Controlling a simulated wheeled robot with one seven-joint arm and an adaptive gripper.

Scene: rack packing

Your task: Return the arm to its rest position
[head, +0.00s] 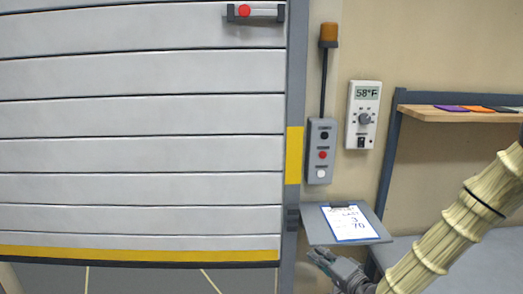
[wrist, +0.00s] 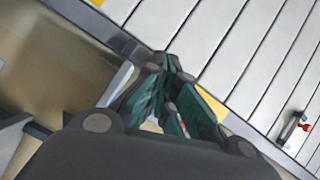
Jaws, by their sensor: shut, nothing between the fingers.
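My gripper (head: 322,256) is at the lower middle of the head view, just below the small grey shelf. My arm, in a pale ribbed cover, reaches to it from the right edge. In the wrist view my gripper (wrist: 168,62) shows with its dark green fingers drawn together at the tips. Nothing shows between them. It appears to be in free space in front of the door frame; whether it touches anything cannot be told.
A grey slatted roller door (head: 140,110) with a yellow bottom edge fills the left. A control box (head: 321,150) and thermostat (head: 363,115) hang on the wall. A clipboard (head: 350,223) lies on the small shelf (head: 318,228). A wooden shelf (head: 450,114) stands right.

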